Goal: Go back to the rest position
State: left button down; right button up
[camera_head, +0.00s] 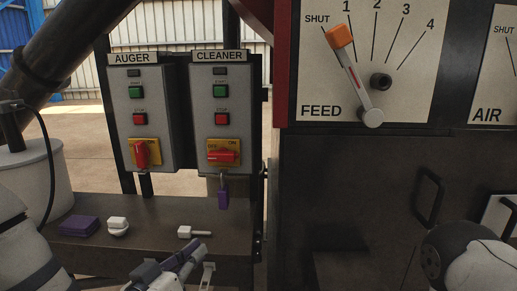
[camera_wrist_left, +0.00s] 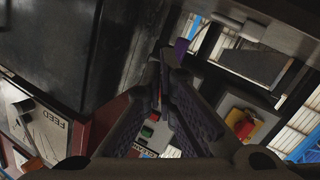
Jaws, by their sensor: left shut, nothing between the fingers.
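My left gripper (camera_head: 192,254) is low in the head view, in front of the shelf edge and below the two switch boxes. Its fingers are closed together with nothing between them. In the left wrist view its purple-padded fingers (camera_wrist_left: 166,68) point towards the dark panel and switch box. My right gripper is out of view; only a white and black part of my right arm (camera_head: 478,258) shows at the lower right.
The AUGER box (camera_head: 158,105) and CLEANER box (camera_head: 234,105) stand behind the shelf (camera_head: 150,250). A purple padlock (camera_head: 223,196) hangs below CLEANER. A purple block (camera_head: 80,225) lies on the shelf. The orange-tipped FEED lever (camera_head: 355,78) points between SHUT and 1.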

pick_arm(q)
jog(key=s+a+f+g+y, duration=0.3)
jog(key=s+f+g, duration=0.6)
jog(key=s+f, duration=0.95)
jog(key=s+a+f+g+y, duration=0.1)
jog(key=s+a+f+g, duration=0.1)
jog(key=s, duration=0.5)
jog(key=s+a+f+g+y, duration=0.1)
jog(key=s+a+f+g, duration=0.1)
jog(key=s, duration=0.6)
jog(key=s+a+f+g+y, duration=0.1)
jog(key=s+a+f+g, duration=0.2)
jog(key=s, duration=0.4)
jog(key=shift+s+a+n+g, duration=0.2)
jog(key=shift+n+g, duration=0.2)
jog(key=shift+g, duration=0.3)
jog(key=shift+w+d+f, duration=0.1)
